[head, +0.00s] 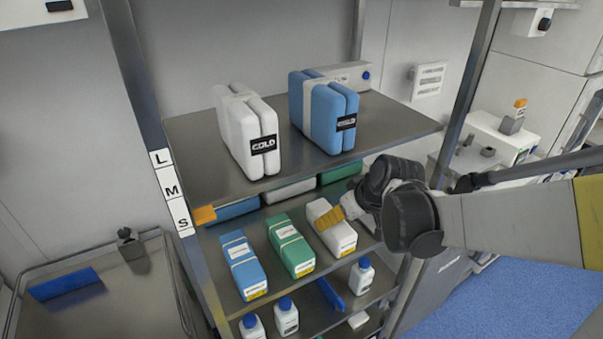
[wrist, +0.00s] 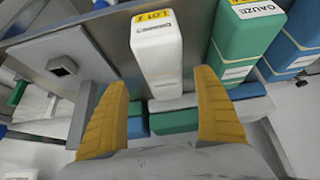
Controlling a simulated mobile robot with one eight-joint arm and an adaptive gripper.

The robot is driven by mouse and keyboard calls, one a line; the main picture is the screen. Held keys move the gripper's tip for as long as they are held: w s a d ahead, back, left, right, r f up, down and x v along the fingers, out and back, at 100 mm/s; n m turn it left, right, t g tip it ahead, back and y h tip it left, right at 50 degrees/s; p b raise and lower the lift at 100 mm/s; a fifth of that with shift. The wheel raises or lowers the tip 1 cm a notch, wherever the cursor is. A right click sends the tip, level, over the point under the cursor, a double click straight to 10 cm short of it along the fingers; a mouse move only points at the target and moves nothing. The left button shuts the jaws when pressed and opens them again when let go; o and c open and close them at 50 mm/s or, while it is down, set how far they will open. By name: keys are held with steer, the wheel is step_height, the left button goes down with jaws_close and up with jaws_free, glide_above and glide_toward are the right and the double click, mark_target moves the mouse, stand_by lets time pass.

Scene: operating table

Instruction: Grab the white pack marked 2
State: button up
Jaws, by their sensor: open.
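The white pack (head: 338,237) lies on the middle shelf, at the right end of a row of packs. In the wrist view the white pack (wrist: 160,55) shows a yellow label that reads like "LOT 2". My gripper (head: 329,218) has yellow fingers and appears over the pack's upper part in the head view. In the wrist view my gripper (wrist: 162,85) is open, its fingertips apart on either side of the pack's lower end in the picture. Nothing is held. I cannot tell whether a finger touches the pack.
A green gauze pack (head: 292,246) lies left of the white pack, then a blue pack (head: 242,264). White and blue cold packs (head: 247,132) stand on the top shelf (head: 190,150) above. White bottles (head: 361,276) stand on the shelf below. A metal post (head: 465,90) rises at right.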

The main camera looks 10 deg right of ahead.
steer(key=b+x, duration=0.1)
steer(key=x, duration=0.2)
steer(key=shift+a+f, duration=0.15)
steer(key=shift+f, duration=0.15)
steer(key=b+x, duration=0.1)
steer(key=x, duration=0.1)
steer(key=b+x, duration=0.2)
steer(key=x, duration=0.1)
steer(key=shift+w+a, duration=0.25)
steer(key=shift+w, duration=0.15)
steer(key=shift+r, duration=0.2)
steer(key=c, duration=1.5)
